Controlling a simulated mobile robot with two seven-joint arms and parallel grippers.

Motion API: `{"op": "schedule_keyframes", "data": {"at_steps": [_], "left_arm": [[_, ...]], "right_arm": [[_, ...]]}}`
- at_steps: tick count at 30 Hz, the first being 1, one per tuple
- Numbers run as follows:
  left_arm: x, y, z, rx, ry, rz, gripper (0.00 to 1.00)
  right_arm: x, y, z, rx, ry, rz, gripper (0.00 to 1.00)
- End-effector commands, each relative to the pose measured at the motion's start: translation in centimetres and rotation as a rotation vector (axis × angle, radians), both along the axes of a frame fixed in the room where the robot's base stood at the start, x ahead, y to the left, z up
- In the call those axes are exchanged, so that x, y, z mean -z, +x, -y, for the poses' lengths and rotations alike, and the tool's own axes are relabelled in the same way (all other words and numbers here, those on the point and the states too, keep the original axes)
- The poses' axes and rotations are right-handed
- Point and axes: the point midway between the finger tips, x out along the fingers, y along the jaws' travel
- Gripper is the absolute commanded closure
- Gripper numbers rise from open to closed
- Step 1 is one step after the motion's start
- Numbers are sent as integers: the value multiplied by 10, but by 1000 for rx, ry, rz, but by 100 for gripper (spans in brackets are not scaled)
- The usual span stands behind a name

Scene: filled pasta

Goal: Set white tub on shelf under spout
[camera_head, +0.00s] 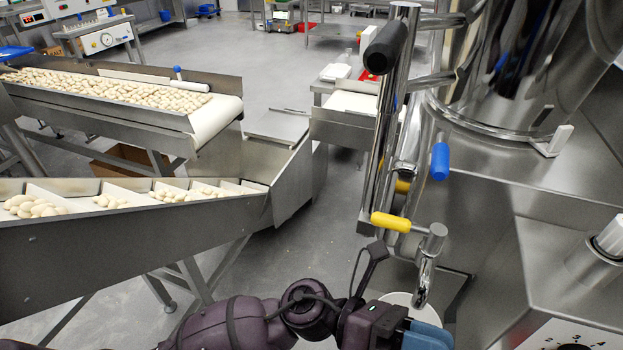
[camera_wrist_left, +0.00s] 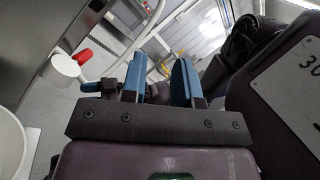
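The white tub (camera_head: 400,298) shows only in part at the bottom centre of the head view, behind my left gripper and close to the metal spout (camera_head: 424,284). The spout has a yellow handle (camera_head: 391,222). A white rounded wall, apparently the tub (camera_wrist_left: 12,140), is cut off at the left edge of the left wrist view. My left gripper (camera_head: 427,338) is in front of the tub. In the left wrist view the two blue fingers of my left gripper (camera_wrist_left: 158,80) stand apart with nothing between them. The shelf cannot be made out. My right gripper is not in view.
A tall steel machine (camera_head: 480,180) with a blue-ended lever (camera_head: 440,161) stands at the right. A slanted conveyor (camera_head: 130,235) with pasta lies at the left, and a second belt (camera_head: 215,116) is behind it.

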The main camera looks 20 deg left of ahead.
Motion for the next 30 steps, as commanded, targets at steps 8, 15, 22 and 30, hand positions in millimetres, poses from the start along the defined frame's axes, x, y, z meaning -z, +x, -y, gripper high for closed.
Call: {"op": "schedule_keyframes", "data": {"at_steps": [8,15,22,30], "left_arm": [[36,60,-92,-412,-350,-842,72],[130,56,-202,-746,-701,-1533,72],[225,-17,-290,-1020,-1077,-2079,72],[264,-77,-325,-1149,-1311,-2335,72]], "right_arm": [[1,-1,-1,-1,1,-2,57],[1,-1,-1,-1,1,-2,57],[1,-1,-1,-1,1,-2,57],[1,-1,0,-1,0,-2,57]]}}
